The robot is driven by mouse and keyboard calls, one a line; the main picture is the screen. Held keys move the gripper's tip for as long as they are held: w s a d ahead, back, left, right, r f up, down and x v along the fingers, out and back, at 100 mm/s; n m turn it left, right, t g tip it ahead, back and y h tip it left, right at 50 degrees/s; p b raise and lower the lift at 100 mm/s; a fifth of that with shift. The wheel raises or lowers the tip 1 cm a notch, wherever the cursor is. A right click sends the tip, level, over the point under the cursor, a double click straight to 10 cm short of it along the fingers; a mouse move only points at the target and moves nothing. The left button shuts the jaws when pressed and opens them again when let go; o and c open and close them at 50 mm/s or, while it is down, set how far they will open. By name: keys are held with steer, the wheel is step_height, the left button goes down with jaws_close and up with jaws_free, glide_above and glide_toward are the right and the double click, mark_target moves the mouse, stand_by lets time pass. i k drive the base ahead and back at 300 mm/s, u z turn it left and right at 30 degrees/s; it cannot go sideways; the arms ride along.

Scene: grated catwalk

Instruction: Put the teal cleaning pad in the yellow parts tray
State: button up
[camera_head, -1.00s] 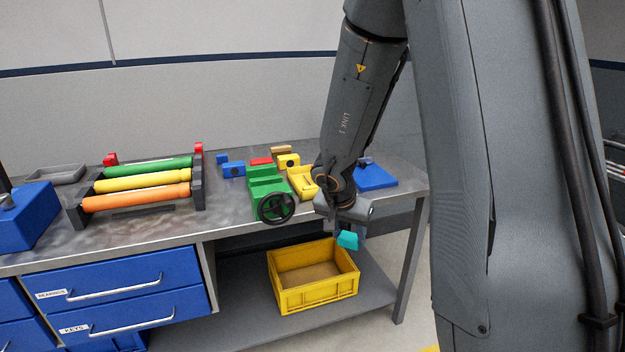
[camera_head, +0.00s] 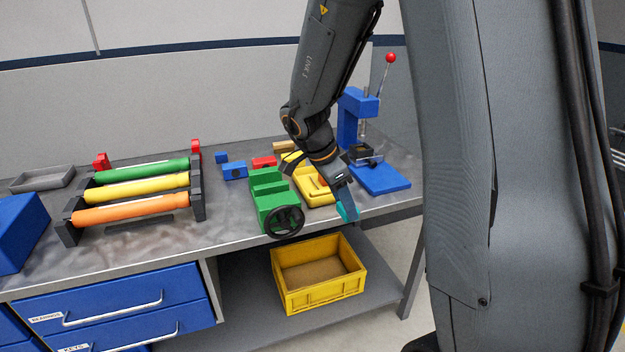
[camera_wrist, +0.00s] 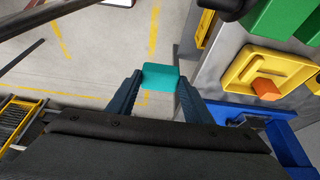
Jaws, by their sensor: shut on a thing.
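The teal cleaning pad (camera_head: 351,212) is held between the fingertips of my gripper (camera_head: 346,208). In the wrist view the pad (camera_wrist: 160,76) sits across the fingertips of my gripper (camera_wrist: 160,84), with floor behind it. The yellow parts tray (camera_head: 317,200) lies on the bench, left of my gripper in the head view and partly hidden by my arm. In the wrist view the tray (camera_wrist: 243,73) is to the right of the pad, apart from it, with an orange block (camera_wrist: 267,89) inside. My gripper is near the bench's front edge.
A green vise (camera_head: 270,200) with a black handwheel stands left of the tray. A blue press (camera_head: 380,178) stands to its right. A yellow crate (camera_head: 320,293) sits on the lower shelf. A roller rack (camera_head: 135,193) and several small blocks are on the bench.

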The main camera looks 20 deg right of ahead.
mark_target(307, 186)
steer(key=i, duration=1.05)
